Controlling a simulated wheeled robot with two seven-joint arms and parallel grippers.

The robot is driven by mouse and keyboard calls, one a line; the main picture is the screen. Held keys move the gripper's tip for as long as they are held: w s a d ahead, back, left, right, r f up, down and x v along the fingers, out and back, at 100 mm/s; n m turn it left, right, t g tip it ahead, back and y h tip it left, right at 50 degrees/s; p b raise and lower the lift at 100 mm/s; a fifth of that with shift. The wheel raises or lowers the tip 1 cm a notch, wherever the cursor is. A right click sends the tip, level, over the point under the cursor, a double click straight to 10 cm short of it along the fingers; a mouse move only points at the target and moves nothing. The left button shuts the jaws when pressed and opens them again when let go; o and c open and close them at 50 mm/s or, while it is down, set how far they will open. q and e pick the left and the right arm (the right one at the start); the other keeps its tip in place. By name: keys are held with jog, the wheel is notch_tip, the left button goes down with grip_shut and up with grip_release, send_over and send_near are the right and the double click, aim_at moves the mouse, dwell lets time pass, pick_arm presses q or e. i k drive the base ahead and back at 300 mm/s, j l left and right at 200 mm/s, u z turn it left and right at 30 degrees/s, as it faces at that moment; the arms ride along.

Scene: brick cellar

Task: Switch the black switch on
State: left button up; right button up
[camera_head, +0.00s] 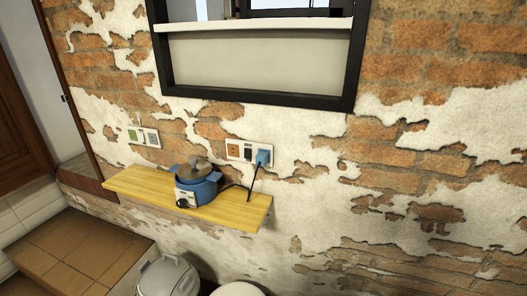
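A white wall panel (229,145) is fixed to the brick wall above the wooden shelf. A small black switch (248,153) sits in the middle of this panel, between an orange-brown element (235,150) and a blue plug (263,157). The switch is too small to tell whether it is on or off. A dark cord runs down from the plug toward a blue cooker (197,187) on the shelf. Neither of my grippers is in view.
The yellow wooden shelf (125,181) juts out below the panel. A second wall panel (143,137) is to the left. A black-framed window ledge (255,25) is above. A grey bin (168,276) and a white round object (238,290) stand below.

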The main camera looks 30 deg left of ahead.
aim_at(247, 152)
jog(key=u, duration=1.05)
